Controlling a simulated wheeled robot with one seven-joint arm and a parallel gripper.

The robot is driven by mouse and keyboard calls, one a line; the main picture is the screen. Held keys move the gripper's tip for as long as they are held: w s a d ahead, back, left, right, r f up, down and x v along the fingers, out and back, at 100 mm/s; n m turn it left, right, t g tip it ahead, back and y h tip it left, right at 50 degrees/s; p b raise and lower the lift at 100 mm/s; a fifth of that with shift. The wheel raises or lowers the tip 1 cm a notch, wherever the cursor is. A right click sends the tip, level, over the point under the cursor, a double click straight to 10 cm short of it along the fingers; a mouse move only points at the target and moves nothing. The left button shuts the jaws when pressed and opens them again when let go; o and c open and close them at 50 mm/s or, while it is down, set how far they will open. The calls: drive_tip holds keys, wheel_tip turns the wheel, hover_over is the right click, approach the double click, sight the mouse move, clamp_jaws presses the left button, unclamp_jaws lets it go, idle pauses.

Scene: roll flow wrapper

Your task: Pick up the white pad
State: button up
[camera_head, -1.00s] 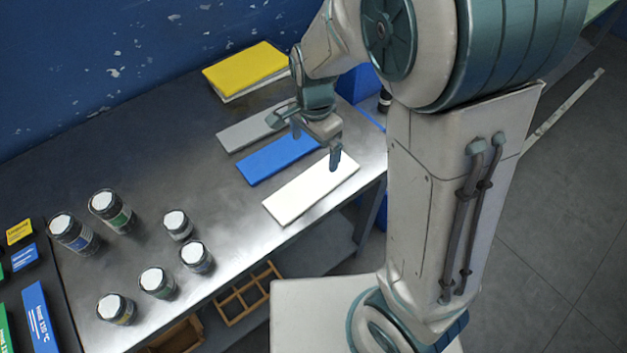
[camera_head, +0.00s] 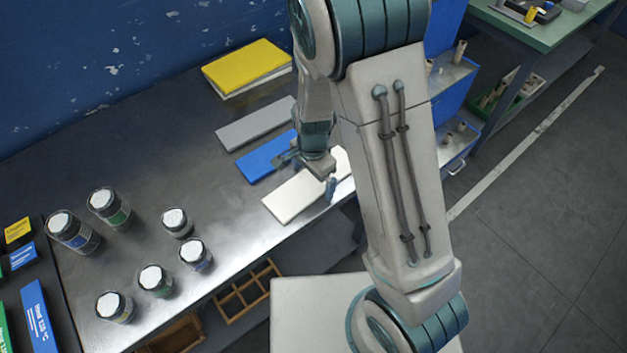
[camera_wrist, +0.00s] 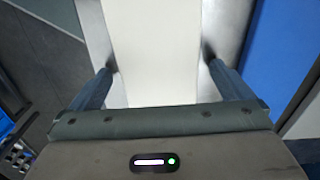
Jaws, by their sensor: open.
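The white pad (camera_head: 293,200) lies flat near the front edge of the metal bench, the nearest of three long pads. My gripper (camera_head: 309,174) is over it, partly hiding its far right part. In the wrist view the white pad (camera_wrist: 155,50) runs lengthwise between the two fingers of my gripper (camera_wrist: 160,68). The fingers are apart, one beyond each long side of the pad. I cannot tell how far the fingertips are above the bench.
A blue pad (camera_head: 262,160) and a grey pad (camera_head: 250,125) lie behind the white one. A yellow pad (camera_head: 245,68) sits at the back wall. Several lidded jars (camera_head: 110,210) stand left. Bare bench (camera_head: 170,140) lies between.

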drive_tip(key=c, duration=1)
